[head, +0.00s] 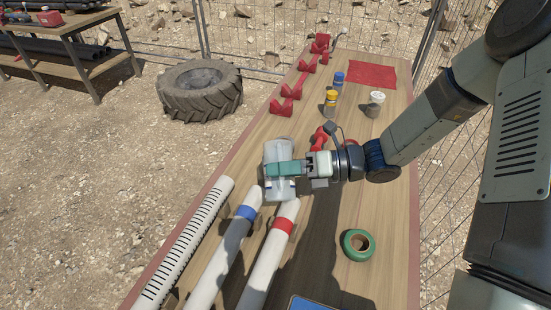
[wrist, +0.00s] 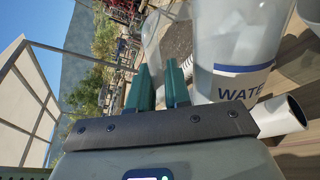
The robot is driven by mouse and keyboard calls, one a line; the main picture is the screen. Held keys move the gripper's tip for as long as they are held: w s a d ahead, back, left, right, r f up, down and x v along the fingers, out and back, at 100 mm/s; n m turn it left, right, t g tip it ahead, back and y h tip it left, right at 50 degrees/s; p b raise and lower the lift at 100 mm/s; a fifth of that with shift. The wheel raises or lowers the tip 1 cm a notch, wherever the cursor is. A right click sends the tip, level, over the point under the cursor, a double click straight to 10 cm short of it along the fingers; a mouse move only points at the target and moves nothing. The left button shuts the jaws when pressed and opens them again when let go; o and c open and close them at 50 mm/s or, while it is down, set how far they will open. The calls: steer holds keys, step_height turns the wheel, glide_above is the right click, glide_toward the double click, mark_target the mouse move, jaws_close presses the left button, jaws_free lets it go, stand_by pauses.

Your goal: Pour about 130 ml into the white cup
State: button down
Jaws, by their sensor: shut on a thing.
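A clear jug with a blue band (head: 279,153) is at my gripper, above the white pipes in the head view. In the wrist view the jug (wrist: 238,35) is large, and its label begins "WATE". My gripper (head: 284,169) has teal fingers, which also show in the wrist view (wrist: 162,85), and is shut on the jug, seemingly at its handle. The exact grip and the water level are hard to tell. A small pale, white-topped container (head: 375,104) stands toward the back right, apart from the gripper. I cannot tell whether it is the white cup.
A slotted white pipe (head: 187,240), a blue-banded pipe (head: 226,258) and a red-banded pipe (head: 264,265) lie in front. Green tape (head: 357,244) lies at right. A yellow-capped bottle (head: 330,103), a blue-capped bottle (head: 339,80) and red clamps (head: 282,107) stand behind.

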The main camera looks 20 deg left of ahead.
steer(key=shift+w+a+r+m, duration=0.2)
steer(key=shift+w+m, duration=0.1)
steer(key=shift+m, duration=0.2)
steer(key=shift+w+f, duration=0.15)
steer(key=shift+f, duration=0.05)
steer(key=shift+w+a+f+m+h, duration=0.2)
steer(key=shift+w+f+m+h, duration=0.2)
steer(key=shift+m, duration=0.3)
stand_by(1.2)
steer(key=shift+w+a+r+m+g, duration=0.2)
steer(key=shift+w+m, duration=0.05)
steer(key=shift+w, duration=0.15)
steer(key=shift+w+a+r+m+g, duration=0.2)
steer(key=shift+w+m, duration=0.05)
steer(key=shift+w, duration=0.15)
stand_by(0.4)
steer(key=shift+s+d+f+n, duration=0.3)
steer(key=shift+s+d+f, duration=0.1)
steer(key=shift+s, duration=0.3)
steer(key=shift+s+d+r+n+t, duration=0.3)
steer(key=shift+s+r+n, duration=0.3)
steer(key=shift+n, duration=0.1)
steer(key=shift+s+d+f+n+y, duration=0.15)
steer(key=shift+s+n+y, duration=0.25)
steer(key=shift+n, duration=0.2)
steer(key=shift+s+d+f+n+t, duration=0.1)
steer(key=shift+s+f+n+t, duration=0.2)
steer(key=shift+n, duration=0.6)
